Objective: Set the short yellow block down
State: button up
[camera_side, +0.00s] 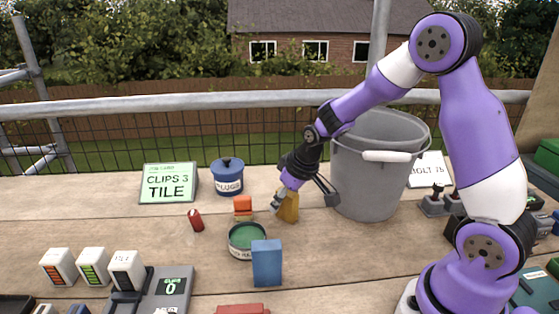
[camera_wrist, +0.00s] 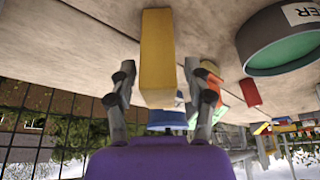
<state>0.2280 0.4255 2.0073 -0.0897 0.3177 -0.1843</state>
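The short yellow block (camera_side: 288,207) stands on the wooden table, right of the green-topped tin, and looks slightly tilted in the side view. My gripper (camera_side: 304,202) is tilted down over it with its fingers spread wide. In the wrist view the yellow block (camera_wrist: 157,55) lies between the two fingers of my gripper (camera_wrist: 160,72), with a gap showing at least on the right side. Its contact with the table is hard to judge.
A green-topped tin (camera_side: 247,238), an orange block (camera_side: 243,208), a blue block (camera_side: 267,263) and a red piece (camera_side: 196,220) stand left of the gripper. A blue pot (camera_side: 227,178) is behind. A grey bucket (camera_side: 372,180) stands close on the right.

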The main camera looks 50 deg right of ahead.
jog(key=v, duration=1.2)
jog(key=s+a+r, duration=0.1)
jog(key=s+a, duration=0.2)
jog(key=s, duration=0.3)
jog(key=s+a+r+t, duration=0.1)
jog(key=s+a+r, duration=0.1)
jog(key=s, duration=0.4)
jog(key=shift+a+r, duration=0.3)
jog(key=shift+a, duration=0.4)
